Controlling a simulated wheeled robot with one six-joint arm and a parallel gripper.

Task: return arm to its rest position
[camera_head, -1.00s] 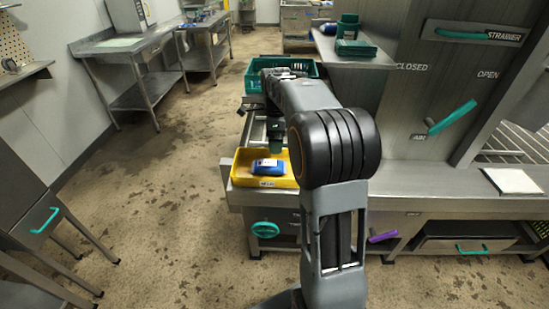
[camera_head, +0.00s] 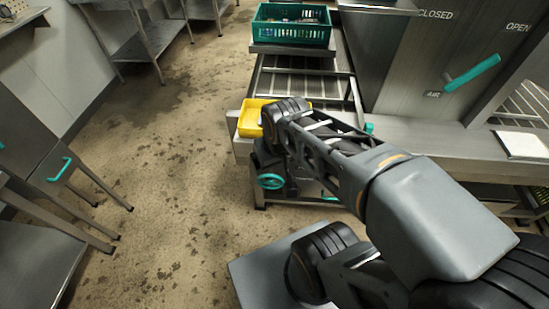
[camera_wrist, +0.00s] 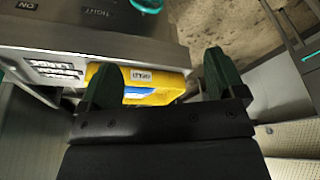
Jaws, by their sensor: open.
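The yellow tray (camera_head: 249,119) also shows in the head view, partly covered by my arm.
A green crate (camera_head: 291,33) stands at the far end of the slatted conveyor. A teal handle (camera_head: 472,73) marked AIR and a steel ledge are on the right. A teal handwheel (camera_head: 271,181) sits below the tray. Open wet floor (camera_head: 170,180) lies to the left.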

